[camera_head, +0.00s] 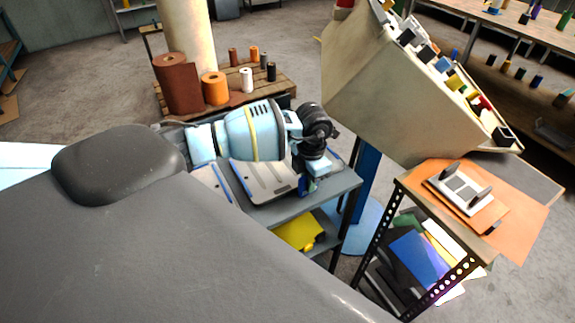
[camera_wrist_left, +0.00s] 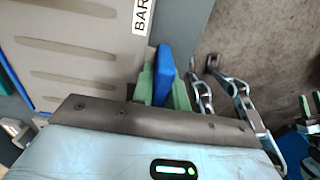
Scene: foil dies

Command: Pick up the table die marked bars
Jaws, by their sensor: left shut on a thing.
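The table die marked bars (camera_head: 262,182) is a flat grey slotted plate on the grey stand's top. In the left wrist view the die (camera_wrist_left: 75,58) fills the upper left, with a white label (camera_wrist_left: 142,14) cut off after "BAR". My left gripper (camera_head: 308,180) is at the die's right end, pointing down. In the left wrist view its green-padded fingers (camera_wrist_left: 160,85) are shut on a blue upright part (camera_wrist_left: 163,72) at the die's edge. Whether the die is lifted cannot be told. My right gripper is not in view.
A second grey plate (camera_head: 212,180) lies close to the die's left. A yellow thing (camera_head: 300,232) is on the shelf below. A tilted beige bin (camera_head: 365,85) stands behind right. An orange-topped table (camera_head: 530,205) with a white device (camera_head: 462,190) is at right.

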